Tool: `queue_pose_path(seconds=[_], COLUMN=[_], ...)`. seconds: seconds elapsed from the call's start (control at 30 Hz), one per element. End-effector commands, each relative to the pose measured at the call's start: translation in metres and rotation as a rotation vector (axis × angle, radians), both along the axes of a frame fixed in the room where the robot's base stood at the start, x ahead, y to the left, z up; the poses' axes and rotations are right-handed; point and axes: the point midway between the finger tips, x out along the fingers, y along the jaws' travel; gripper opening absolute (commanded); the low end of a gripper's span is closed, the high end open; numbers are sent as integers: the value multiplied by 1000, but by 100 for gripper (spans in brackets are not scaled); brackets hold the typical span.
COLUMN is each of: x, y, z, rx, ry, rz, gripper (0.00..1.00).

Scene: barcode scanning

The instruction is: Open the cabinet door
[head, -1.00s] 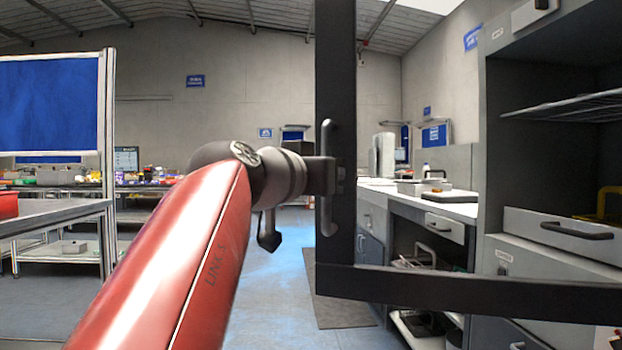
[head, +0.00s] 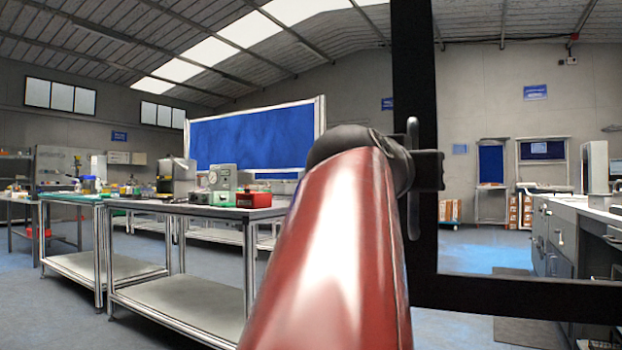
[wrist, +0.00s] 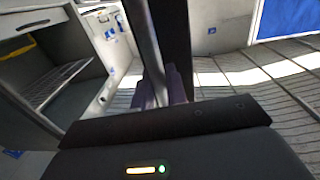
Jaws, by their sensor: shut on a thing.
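The cabinet door is a dark frame (head: 425,260) around a see-through opening, upright on the right of the head view. Its grey bar handle (head: 413,205) stands on the left upright of the frame. My gripper (head: 426,170) is shut on this handle. In the wrist view the gripper fingers (wrist: 160,88) close around the handle (wrist: 140,30), next to the dark door frame (wrist: 173,35). The grey cabinet (wrist: 20,45) with its open inside and wire shelf (wrist: 55,82) shows at the left of the wrist view. The door stands swung away from it.
Metal tables (head: 180,212) with instruments and a red box (head: 253,200) stand at left. A blue board (head: 255,137) is behind them. A white counter (head: 580,207) with drawers stands at right. Blue-lit floor (head: 475,250) shows through the door frame.

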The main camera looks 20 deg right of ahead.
Motion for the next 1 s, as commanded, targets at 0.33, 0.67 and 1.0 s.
queue_pose_path(seconds=[0.33, 0.67, 1.0], x=[-4, -4, -4], y=[-4, -4, -4], z=[1, 1, 3], rx=[-2, -2, -1], ry=[-3, -2, -1], rz=[2, 1, 0], gripper=[0, 30, 32])
